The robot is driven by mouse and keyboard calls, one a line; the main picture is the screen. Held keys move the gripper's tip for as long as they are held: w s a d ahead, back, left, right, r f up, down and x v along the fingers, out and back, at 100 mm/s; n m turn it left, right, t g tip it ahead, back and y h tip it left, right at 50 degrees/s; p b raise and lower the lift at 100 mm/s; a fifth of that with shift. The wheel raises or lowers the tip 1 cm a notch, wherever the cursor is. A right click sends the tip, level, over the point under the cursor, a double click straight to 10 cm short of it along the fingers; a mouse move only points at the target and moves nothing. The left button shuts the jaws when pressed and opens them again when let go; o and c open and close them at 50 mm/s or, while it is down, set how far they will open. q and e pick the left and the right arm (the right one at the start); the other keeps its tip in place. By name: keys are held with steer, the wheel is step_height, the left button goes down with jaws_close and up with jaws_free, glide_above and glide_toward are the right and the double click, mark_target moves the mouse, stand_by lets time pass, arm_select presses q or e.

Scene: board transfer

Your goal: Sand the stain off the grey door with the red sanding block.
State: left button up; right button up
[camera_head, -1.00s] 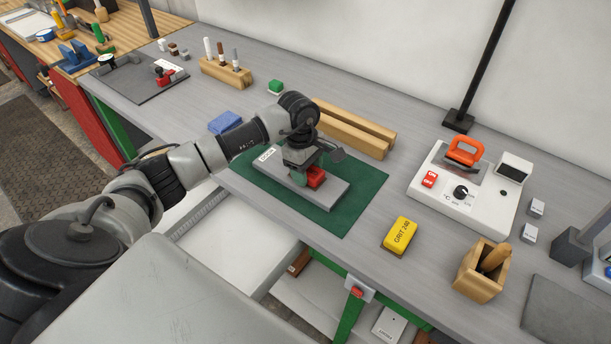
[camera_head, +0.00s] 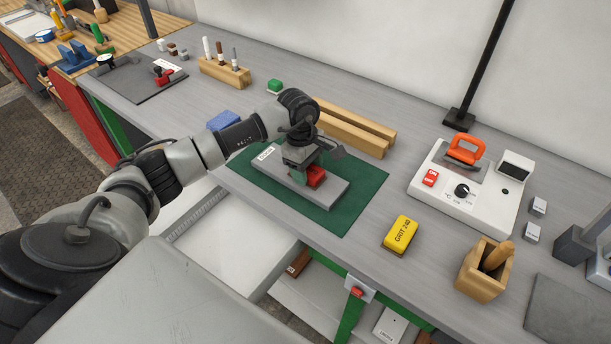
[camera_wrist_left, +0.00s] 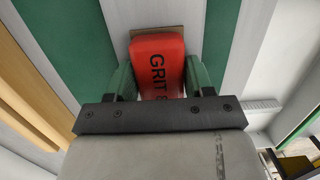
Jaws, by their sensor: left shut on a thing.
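The red sanding block (camera_head: 316,177) is on the grey door (camera_head: 330,193), which lies flat on a green mat (camera_head: 366,203) on the bench. My left gripper (camera_head: 307,177) is shut on the block from above. No stain shows; the gripper and block hide part of the door. My right gripper is not in view.
A yellow block marked "GRIT 240" (camera_head: 400,234) lies right of the mat. Wooden bars (camera_head: 350,130) lie behind the mat, and a blue block (camera_head: 224,121) lies at its back left.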

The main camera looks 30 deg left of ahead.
arm_select(q)
steer(key=shift+w+a+b, duration=0.1)
steer(key=shift+a+b, duration=0.65)
steer(key=shift+a, duration=0.8)
steer(key=shift+r+p, duration=1.85)
steer(key=shift+r, duration=1.65)
